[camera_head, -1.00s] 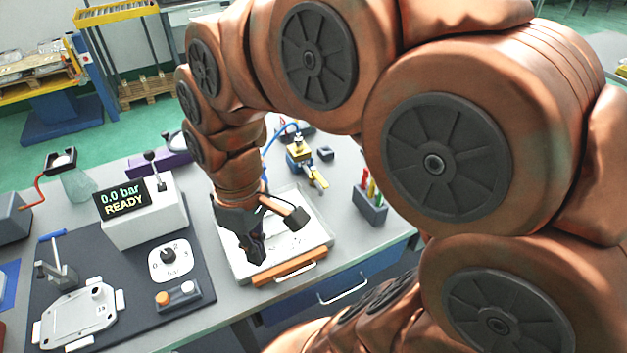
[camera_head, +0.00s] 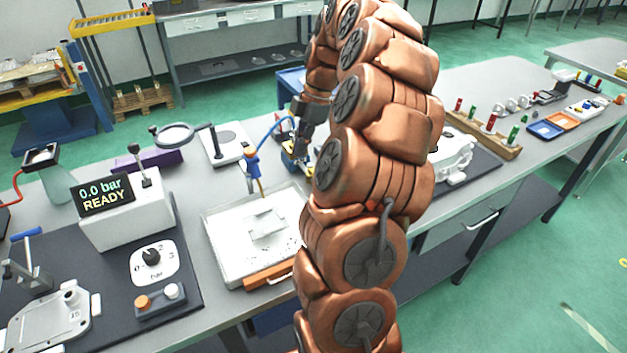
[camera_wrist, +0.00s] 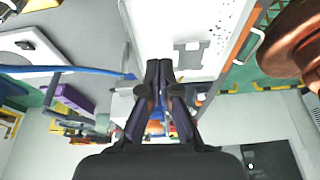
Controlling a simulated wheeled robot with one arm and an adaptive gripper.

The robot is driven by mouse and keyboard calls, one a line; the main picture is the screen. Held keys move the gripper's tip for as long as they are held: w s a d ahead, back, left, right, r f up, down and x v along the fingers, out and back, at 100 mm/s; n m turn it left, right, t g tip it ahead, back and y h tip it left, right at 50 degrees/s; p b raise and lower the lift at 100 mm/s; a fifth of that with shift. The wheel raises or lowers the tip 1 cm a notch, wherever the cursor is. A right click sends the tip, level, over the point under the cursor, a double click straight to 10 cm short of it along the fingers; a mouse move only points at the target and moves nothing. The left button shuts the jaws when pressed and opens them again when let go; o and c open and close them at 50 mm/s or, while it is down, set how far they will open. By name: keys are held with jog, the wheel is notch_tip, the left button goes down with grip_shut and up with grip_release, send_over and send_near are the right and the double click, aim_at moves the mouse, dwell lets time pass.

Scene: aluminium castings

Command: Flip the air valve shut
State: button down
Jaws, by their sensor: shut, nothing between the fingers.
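The air valve (camera_head: 288,160), a small yellow and blue block fitting, stands on the bench behind the tray, partly hidden by my gripper. A blue hose (camera_head: 270,130) curves above it. My gripper (camera_head: 301,156) is at the valve, pointing down, its fingertips hardly visible. Whether it touches the valve, and how the lever stands, I cannot tell. In the wrist view my gripper (camera_wrist: 166,68) has its two dark fingers together, empty. Small blue and orange parts show between the finger bases; the blue hose (camera_wrist: 60,70) runs at left.
A white tray (camera_head: 225,270) with a grey plate lies in front of the valve. A display box (camera_head: 130,215) reads 0.0 bar READY. A rack (camera_head: 480,135) of coloured parts lies at right.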

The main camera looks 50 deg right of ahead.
jog(key=d, duration=0.1)
jog(key=d+f, duration=0.1)
jog(key=d, duration=0.1)
jog(key=shift+s+f+n, duration=0.2)
jog(key=shift+s+n, duration=0.1)
jog(key=shift+a+f, duration=0.1)
jog(key=p+x, duration=0.3)
jog(key=x, duration=0.6)
jog(key=shift+w+a+f, duration=0.1)
jog(key=shift+f, duration=0.25)
jog(key=shift+s+d+p, duration=0.35)
jog(key=shift+d+p, duration=0.15)
jog(key=shift+d, duration=0.45)
jog(key=shift+s+d+p, duration=0.3)
jog(key=shift+d+p, duration=0.15)
jog(key=shift+d, duration=0.5)
